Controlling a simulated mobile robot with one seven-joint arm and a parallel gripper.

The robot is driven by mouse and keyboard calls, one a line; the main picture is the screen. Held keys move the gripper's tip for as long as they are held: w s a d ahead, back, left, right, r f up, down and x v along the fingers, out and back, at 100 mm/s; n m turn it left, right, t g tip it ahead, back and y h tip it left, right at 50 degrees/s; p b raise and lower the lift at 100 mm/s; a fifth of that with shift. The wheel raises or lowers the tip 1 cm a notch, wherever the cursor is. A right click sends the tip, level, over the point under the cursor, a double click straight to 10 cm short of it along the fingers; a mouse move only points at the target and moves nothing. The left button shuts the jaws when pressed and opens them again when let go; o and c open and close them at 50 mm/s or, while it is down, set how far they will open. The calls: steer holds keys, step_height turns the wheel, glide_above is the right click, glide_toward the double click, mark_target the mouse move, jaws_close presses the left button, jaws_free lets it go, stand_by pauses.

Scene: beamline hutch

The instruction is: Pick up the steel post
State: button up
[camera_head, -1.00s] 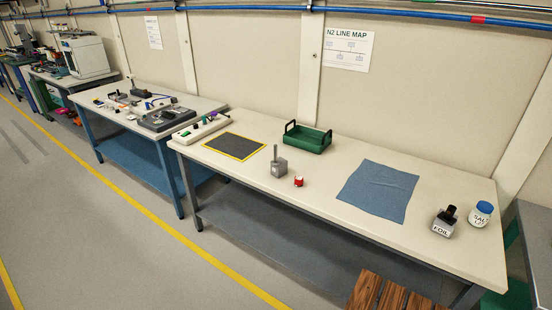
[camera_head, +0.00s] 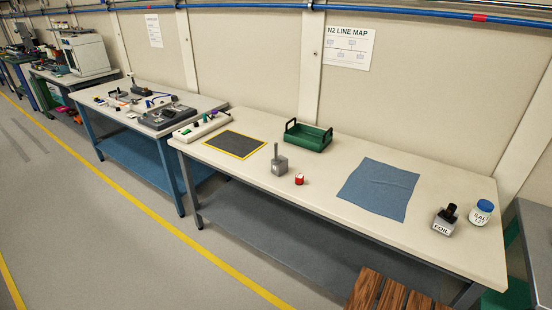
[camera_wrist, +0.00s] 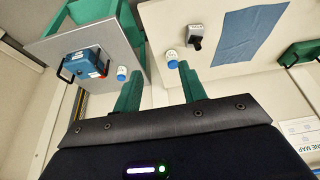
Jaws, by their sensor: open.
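The steel post (camera_head: 277,151) is a thin upright rod rising from a grey block-shaped base (camera_head: 280,167). It stands on the white bench (camera_head: 330,185) near the front edge, between the dark mat and the blue cloth. I do not see it in the wrist view. My gripper (camera_wrist: 158,84) shows only in the wrist view, with two green fingers spread apart and nothing between them. It is away from the post, toward the bench end with the salt jar.
A small red can (camera_head: 299,179) stands close to the post's right. A wooden slatted top (camera_head: 395,293) is in front. A blue handled box (camera_wrist: 85,65) shows in the wrist view.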

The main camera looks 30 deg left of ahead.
steer(key=w+a+r+n+y, duration=0.1)
steer(key=w+a+r+n, duration=0.15)
steer(key=w+a, duration=0.55)
steer(key=w+a+r+n, duration=0.1)
steer(key=w+a+r, duration=0.2)
steer(key=w+a, duration=0.5)
steer(key=w+a+f+n+y, duration=0.1)
steer(key=w+a, duration=0.5)
steer(key=a, duration=0.4)
steer(key=w+a+f+n, duration=0.2)
steer(key=w+a, duration=0.5)
steer(key=a, duration=0.4)
steer(key=n+g+y, duration=0.2)
steer(key=n, duration=0.3)
glide_toward(276, 153)
steer(key=shift+m, duration=0.25)
steer(key=x, duration=0.7)
steer(key=w+a+x, duration=0.1)
steer(key=x, duration=0.2)
steer(key=shift+w, duration=0.1)
steer(key=shift+r, duration=0.1)
